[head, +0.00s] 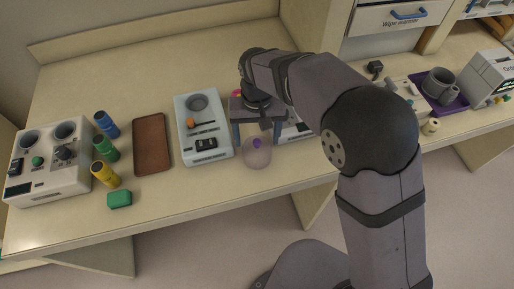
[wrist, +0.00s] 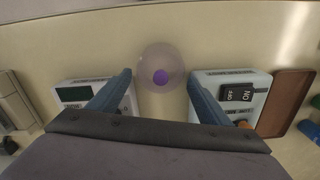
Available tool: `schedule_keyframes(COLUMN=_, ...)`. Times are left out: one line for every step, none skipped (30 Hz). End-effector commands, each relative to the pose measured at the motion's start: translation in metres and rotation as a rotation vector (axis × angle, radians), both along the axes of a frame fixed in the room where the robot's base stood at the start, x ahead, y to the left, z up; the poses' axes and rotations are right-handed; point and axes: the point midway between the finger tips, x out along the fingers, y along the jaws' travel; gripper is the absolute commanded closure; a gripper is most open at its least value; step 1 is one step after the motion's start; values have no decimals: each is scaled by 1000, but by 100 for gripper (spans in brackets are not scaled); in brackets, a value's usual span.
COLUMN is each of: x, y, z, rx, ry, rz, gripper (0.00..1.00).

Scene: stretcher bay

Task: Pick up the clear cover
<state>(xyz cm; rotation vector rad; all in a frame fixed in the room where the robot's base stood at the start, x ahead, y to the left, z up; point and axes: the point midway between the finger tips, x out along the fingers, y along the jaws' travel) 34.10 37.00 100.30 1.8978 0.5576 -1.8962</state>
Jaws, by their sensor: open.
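The clear cover (head: 257,152) is a see-through dome with a purple knob, standing on the table near its front edge. In the wrist view the cover (wrist: 161,58) lies ahead, between the lines of my two fingers, with its purple knob facing the camera. My gripper (head: 252,140) is open above the table, just behind the cover in the head view. In the wrist view the fingertips of my gripper (wrist: 160,74) are spread on either side of the cover's near part. I cannot tell whether they touch it.
A pale device (head: 204,152) with a black switch stands left of my gripper, and another device (head: 299,131) partly shows behind it at right. A brown pad (head: 151,144), coloured cylinders (head: 105,147) and a green block (head: 119,199) lie further left. A purple tray (head: 456,104) stands right.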

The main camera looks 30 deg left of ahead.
Motion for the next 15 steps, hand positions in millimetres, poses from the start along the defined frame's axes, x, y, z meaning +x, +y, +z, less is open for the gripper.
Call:
schedule_keyframes(x=0, y=-1, z=-4, rx=-2, ry=2, rz=-1, gripper=28)
schedule_keyframes(x=0, y=-1, z=-6, rx=-2, ry=2, rz=-1, gripper=28)
schedule_keyframes(x=-1, y=-1, z=-8, rx=-2, ry=2, rz=-1, gripper=28)
schedule_keyframes(x=-1, y=-1, z=-10, rx=-2, ry=2, rz=-1, gripper=28)
schedule_keyframes(x=0, y=-1, z=-10, rx=-1, ry=2, rz=-1, gripper=28)
schedule_keyframes(x=0, y=-1, z=-11, rx=-1, ry=1, rz=-1, gripper=28)
schedule_keyframes(x=0, y=-1, z=-11, rx=-1, ry=1, rz=-1, gripper=28)
schedule_keyframes(x=0, y=-1, z=-11, rx=-1, ry=1, rz=-1, gripper=28)
schedule_keyframes(x=-1, y=-1, z=-13, rx=-1, ry=2, rz=-1, gripper=28)
schedule_keyframes(x=-1, y=-1, z=-14, rx=-2, ry=3, rz=-1, gripper=28)
schedule_keyframes(x=-1, y=-2, z=-16, rx=-3, ry=3, rz=-1, gripper=28)
schedule_keyframes(x=-2, y=-2, z=-20, rx=-4, ry=4, rz=-1, gripper=28)
schedule_keyframes(x=-2, y=-2, z=-23, rx=-4, ry=4, rz=-1, gripper=28)
schedule_keyframes(x=-3, y=-2, z=-27, rx=-4, ry=4, rz=-1, gripper=28)
schedule_keyframes(x=-3, y=-3, z=-32, rx=-5, ry=5, rz=-1, gripper=28)
